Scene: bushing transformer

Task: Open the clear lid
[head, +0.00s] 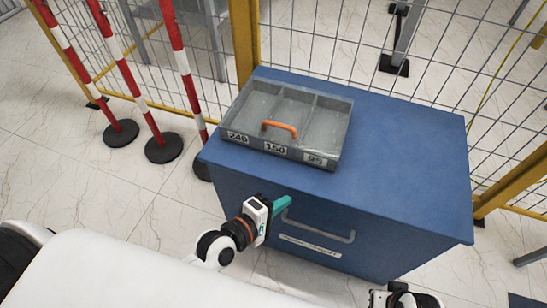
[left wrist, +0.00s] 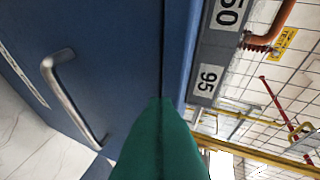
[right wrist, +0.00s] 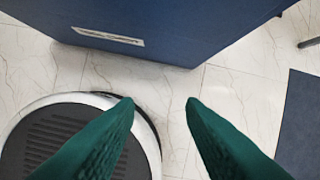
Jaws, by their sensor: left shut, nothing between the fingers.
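A grey case with a clear lid (head: 308,104) lies on top of the blue cabinet (head: 400,150). Its lid is down over several compartments. An orange handle (head: 279,129) is at its front, above labels 240, 150 and 95. The handle also shows in the left wrist view (left wrist: 268,38). My left gripper (head: 283,203) is shut and empty, in front of the cabinet's front face and below the case, not touching it. In the left wrist view its green fingers (left wrist: 160,125) are together. My right gripper (right wrist: 160,103) is open and empty, low in front of the cabinet.
The cabinet has a metal drawer handle (head: 318,228) close to my left gripper. A yellow-framed wire fence (head: 350,50) stands behind the cabinet. Red-white posts (head: 185,65) on black bases stand at the left. The cabinet top right of the case is clear.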

